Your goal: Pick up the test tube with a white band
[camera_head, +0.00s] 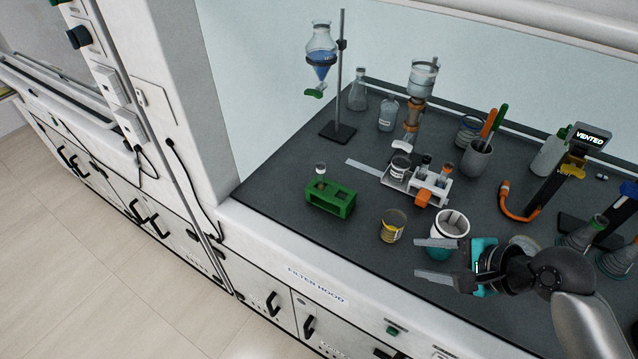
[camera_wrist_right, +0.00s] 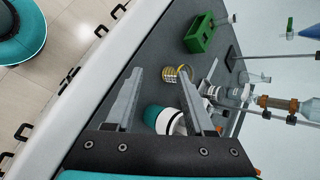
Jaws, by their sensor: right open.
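A green rack (camera_head: 331,198) stands near the hood's front edge, left of centre, with one clear tube (camera_head: 320,170) sticking up from it. The tube has a pale part near its top; I cannot tell surely whether this is a white band. In the right wrist view the green rack (camera_wrist_right: 201,33) and its tube (camera_wrist_right: 232,18) are beyond the fingertips. A white rack (camera_head: 430,187) holds more tubes, one at its right (camera_head: 447,170), with details too small to read. My right gripper (camera_head: 419,259) is open and empty, right of the green rack and apart from it. My left gripper is out of view.
A yellow-banded beaker (camera_head: 392,228) stands between the green rack and my right gripper. A white-rimmed teal cup (camera_head: 451,222) is close beside the fingers. A stand with a blue-filled funnel (camera_head: 321,65) rises behind. Bare worktop (camera_head: 270,190) lies left of the green rack.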

